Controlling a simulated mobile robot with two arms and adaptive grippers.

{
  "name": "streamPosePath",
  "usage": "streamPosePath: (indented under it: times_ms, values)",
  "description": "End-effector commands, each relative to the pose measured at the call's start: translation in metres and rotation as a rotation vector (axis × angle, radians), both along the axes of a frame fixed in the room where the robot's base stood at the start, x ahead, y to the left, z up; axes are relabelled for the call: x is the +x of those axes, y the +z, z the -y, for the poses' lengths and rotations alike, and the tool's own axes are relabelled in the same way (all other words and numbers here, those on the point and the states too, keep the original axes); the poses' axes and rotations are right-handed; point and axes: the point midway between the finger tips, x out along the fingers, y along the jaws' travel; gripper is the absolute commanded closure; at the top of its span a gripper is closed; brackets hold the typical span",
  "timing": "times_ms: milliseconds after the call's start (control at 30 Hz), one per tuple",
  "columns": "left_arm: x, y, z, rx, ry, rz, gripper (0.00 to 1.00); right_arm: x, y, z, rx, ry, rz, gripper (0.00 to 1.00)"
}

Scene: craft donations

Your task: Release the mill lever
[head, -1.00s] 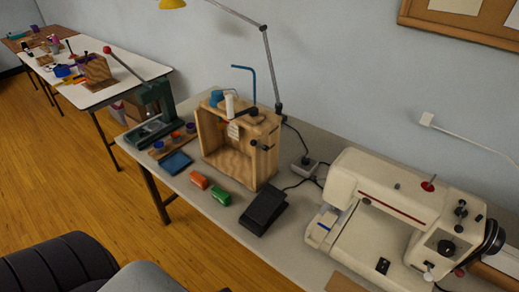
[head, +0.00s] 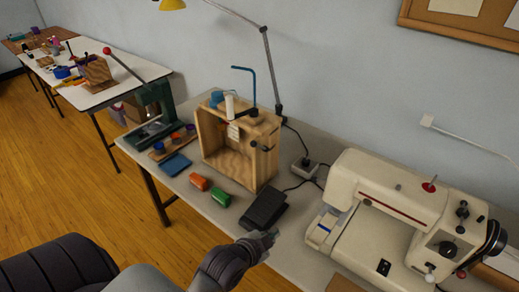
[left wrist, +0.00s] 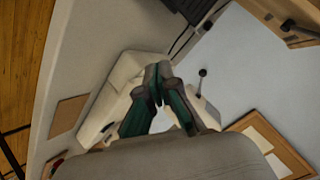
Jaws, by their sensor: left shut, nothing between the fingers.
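A dark green lever machine (head: 153,104) stands at the far left end of the grey table; I cannot tell for sure that it is the mill. Its long lever (head: 128,70) slants up to the left and ends in a red knob (head: 107,51). My left gripper (head: 268,240) is shut and empty at the table's front edge, near the black pedal and well apart from the lever. Its closed fingers also show in the left wrist view (left wrist: 157,82), with no lever between them. My right gripper is out of view.
A wooden frame box (head: 238,147) stands behind the black pedal (head: 264,208). An orange block (head: 198,182), a green block (head: 220,197) and a blue pad (head: 174,164) lie left of it. A cream sewing machine (head: 400,190) fills the table's right. A lamp arm rises behind.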

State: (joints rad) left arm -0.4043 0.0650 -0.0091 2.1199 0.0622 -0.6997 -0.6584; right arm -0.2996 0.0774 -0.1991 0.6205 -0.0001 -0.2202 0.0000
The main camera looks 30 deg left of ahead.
Motion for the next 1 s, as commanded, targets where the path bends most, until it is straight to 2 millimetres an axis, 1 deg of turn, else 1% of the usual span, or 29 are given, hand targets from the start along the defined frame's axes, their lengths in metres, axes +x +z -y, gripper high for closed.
streamPosePath:
  times_ms: [33, 133, 200, 300, 333, 400, 500, 600, 733, 1000]
  values:
    - [0.014, 0.005, -0.005, 0.045, -0.014, 0.07, 1.0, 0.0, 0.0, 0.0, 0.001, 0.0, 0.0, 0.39]
    - [0.043, 0.02, -0.018, 0.175, -0.039, 0.247, 1.0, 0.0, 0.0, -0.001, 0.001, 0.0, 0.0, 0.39]
    - [0.062, 0.034, -0.031, 0.299, -0.038, 0.391, 1.0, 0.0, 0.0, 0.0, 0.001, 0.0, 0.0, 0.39]
    - [0.079, 0.055, -0.049, 0.483, -0.001, 0.57, 1.0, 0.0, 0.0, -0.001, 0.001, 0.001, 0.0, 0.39]
    - [0.082, 0.061, -0.055, 0.537, 0.017, 0.615, 1.0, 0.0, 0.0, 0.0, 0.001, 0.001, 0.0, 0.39]
    - [0.085, 0.073, -0.065, 0.652, 0.059, 0.702, 1.0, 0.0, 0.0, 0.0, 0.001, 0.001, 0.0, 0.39]
    - [0.085, 0.086, -0.077, 0.778, 0.121, 0.786, 1.0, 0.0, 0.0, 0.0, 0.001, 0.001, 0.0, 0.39]
    - [0.082, 0.093, -0.083, 0.859, 0.166, 0.832, 1.0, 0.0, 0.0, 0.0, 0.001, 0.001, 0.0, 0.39]
    - [0.08, 0.097, -0.086, 0.9, 0.19, 0.853, 1.0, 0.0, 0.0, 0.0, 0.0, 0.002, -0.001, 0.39]
    - [0.08, 0.098, -0.086, 0.902, 0.189, 0.855, 1.0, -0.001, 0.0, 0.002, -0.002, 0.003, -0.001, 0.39]
